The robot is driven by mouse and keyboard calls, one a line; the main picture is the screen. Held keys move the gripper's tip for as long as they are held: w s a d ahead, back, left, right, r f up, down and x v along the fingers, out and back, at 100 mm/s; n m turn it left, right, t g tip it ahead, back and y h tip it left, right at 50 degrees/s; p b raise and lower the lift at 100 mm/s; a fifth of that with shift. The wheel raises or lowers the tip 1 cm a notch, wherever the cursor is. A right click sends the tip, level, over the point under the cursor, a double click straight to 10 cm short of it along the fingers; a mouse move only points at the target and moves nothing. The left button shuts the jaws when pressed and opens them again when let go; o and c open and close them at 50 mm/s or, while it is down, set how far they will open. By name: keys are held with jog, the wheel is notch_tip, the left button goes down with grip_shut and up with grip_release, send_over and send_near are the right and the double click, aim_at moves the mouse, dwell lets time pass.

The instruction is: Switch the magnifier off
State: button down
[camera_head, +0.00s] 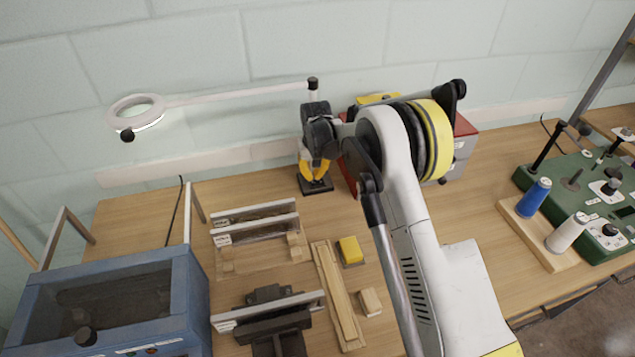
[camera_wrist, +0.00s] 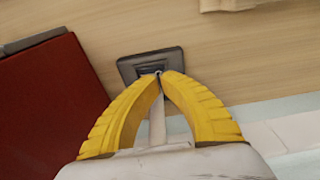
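The magnifier is a white ring head (camera_head: 137,102) on a long pale arm, which runs right to an upright post (camera_head: 313,86) by the wall. The underside of the ring looks brightly lit. Its small dark square base (camera_head: 316,187) stands on the bench. My gripper (camera_head: 314,178) points down at this base, with its yellow fingers just over it. In the wrist view, the fingertips (camera_wrist: 160,74) come together over the dark base (camera_wrist: 128,68). A pale rod shows between the fingers. The switch itself is not clear, and I cannot tell whether the tips touch it.
A red box (camera_head: 465,145) stands close to the right of the base, partly behind my arm; it also shows in the wrist view (camera_wrist: 50,105). A yellow block (camera_head: 351,251) and wooden pieces lie in front. A blue-framed case (camera_head: 190,300) is at left, thread spools (camera_head: 533,197) at right.

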aim_at(313, 183)
jog(key=shift+f+b, duration=1)
jog(key=shift+f, duration=0.35)
dwell(0.5)
jog(key=shift+r+p, duration=1.35)
jog(key=shift+r, duration=2.15)
